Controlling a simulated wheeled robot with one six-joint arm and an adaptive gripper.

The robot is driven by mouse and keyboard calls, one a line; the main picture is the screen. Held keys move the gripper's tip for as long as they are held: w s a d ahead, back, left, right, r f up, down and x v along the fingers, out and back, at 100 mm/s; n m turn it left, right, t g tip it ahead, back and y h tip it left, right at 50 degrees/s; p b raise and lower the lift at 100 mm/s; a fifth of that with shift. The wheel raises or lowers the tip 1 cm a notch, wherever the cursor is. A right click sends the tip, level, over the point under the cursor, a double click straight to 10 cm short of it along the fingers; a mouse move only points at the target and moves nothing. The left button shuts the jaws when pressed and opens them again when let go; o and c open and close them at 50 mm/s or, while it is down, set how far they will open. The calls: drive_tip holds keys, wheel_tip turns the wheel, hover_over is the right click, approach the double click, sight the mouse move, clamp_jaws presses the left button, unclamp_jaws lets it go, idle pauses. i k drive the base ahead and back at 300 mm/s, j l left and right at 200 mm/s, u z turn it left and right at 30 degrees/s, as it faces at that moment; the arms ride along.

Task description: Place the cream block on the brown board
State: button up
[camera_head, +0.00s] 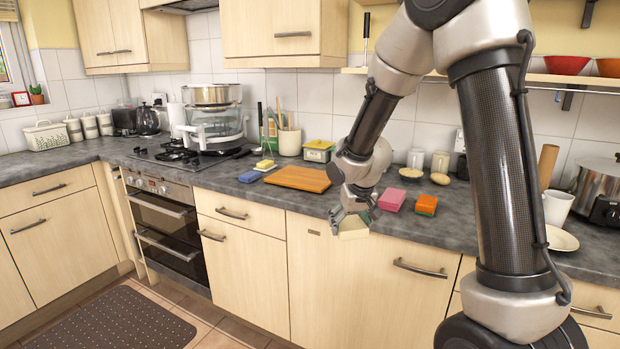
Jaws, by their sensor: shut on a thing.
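The brown board (297,178) lies flat on the grey counter, and its top looks bare. My gripper (352,217) points down at the counter's front edge, to the right of and nearer than the board. It is shut on the cream block (353,231), which hangs below the fingers. The fingers hide part of the block. The block is apart from the board in the picture. Its height above the counter is hard to tell from this one view.
A blue sponge (249,177) and a yellow block (265,164) lie left of the board. A pink block (392,200) and an orange block (426,204) lie right of my gripper. A yellow-and-green box (318,152) and a utensil pot (289,142) stand behind the board.

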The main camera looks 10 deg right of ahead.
sight(304, 176)
drive_tip(key=i+j+z, duration=0.2)
drive_tip(key=j, duration=0.35)
drive_tip(key=i+j+z, duration=0.2)
drive_tip(key=j, duration=0.3)
drive_tip(key=j+z, duration=0.2)
drive_tip(key=j, duration=0.35)
